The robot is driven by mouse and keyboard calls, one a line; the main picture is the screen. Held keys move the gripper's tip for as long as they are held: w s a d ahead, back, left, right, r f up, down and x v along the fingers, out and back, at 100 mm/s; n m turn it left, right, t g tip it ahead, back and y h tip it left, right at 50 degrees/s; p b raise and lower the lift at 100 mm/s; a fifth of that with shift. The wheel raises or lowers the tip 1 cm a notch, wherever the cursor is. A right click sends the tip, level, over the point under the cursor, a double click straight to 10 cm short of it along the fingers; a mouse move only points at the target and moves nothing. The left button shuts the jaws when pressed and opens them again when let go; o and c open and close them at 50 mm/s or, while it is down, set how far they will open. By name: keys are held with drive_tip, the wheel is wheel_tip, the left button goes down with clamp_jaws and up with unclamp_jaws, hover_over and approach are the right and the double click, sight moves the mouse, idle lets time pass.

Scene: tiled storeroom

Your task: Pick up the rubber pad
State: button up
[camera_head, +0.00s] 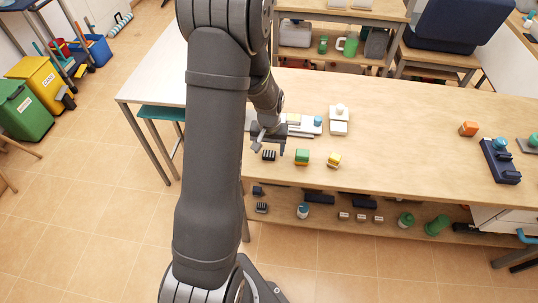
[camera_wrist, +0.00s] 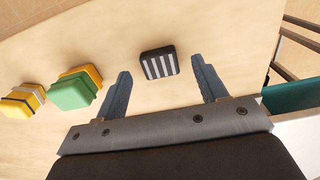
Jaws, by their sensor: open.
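The rubber pad seems to be the small black block with pale stripes on the wooden table; it shows in the wrist view (camera_wrist: 159,62) and in the head view (camera_head: 268,155). My gripper (camera_wrist: 163,82) is open and empty, its two fingers apart. In the wrist view the pad lies between the fingers' lines, a little beyond the tips. In the head view my gripper (camera_head: 268,142) hangs close to the pad, near the table's front edge; my arm hides part of the area.
A green-and-yellow block (camera_wrist: 77,88) and a yellow block (camera_wrist: 22,100) stand left of the pad in the wrist view. Behind my gripper is a pale tray (camera_head: 303,126) with small items.

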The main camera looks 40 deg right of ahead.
drive_tip(key=shift+f, duration=0.85)
drive_tip(key=c, duration=1.1)
drive_tip(key=shift+o, duration=0.2)
drive_tip(key=shift+r, duration=0.15)
